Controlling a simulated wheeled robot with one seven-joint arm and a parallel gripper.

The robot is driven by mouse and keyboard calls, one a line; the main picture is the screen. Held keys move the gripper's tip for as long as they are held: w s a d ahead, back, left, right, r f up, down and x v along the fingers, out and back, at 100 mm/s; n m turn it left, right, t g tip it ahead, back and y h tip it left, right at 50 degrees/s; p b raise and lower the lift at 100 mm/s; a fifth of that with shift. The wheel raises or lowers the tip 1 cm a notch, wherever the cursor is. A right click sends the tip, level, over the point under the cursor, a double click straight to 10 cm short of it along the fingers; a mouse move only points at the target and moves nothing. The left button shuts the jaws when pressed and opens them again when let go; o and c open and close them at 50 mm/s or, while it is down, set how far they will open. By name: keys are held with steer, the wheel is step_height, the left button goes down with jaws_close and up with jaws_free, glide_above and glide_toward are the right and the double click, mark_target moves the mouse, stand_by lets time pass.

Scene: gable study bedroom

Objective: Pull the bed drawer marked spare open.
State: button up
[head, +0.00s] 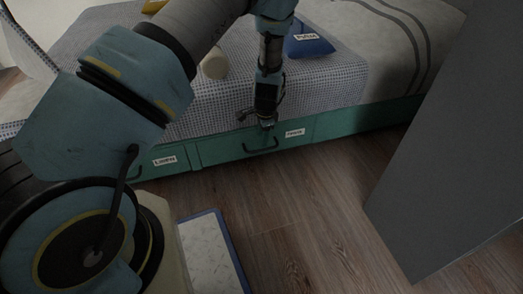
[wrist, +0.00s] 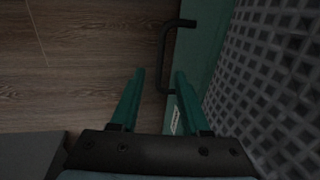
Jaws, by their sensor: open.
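The bed drawer (head: 226,151) with the right-hand white label (head: 295,132) is a green front low in the bed's side. It looks shut, flush with the bed frame; its label is too small to read surely. Its dark bar handle (head: 262,149) is below my gripper (head: 267,124). In the wrist view my gripper (wrist: 160,72) is open, with two green fingers. The handle (wrist: 162,55) shows ahead of them, its near end in line with the gap between the fingers. I cannot tell whether they touch it. The label (wrist: 176,121) is partly hidden by a finger.
Another green drawer with a label (head: 164,160) is at the left. A grey panel (head: 450,150) stands at the right. A blue-edged white board (head: 208,255) lies on the floor. Wooden floor before the drawer is clear. A blue cushion (head: 308,42) lies on the bed.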

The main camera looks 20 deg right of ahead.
mark_target(261, 151)
steer(key=f+b, duration=0.1)
steer(key=f, duration=0.2)
steer(key=w+f+b, duration=0.1)
steer(key=f, duration=0.2)
steer(key=shift+w+f, duration=0.15)
steer(key=shift+f, duration=0.1)
jaws_close()
steer(key=shift+d, duration=0.1)
stand_by(1.1)
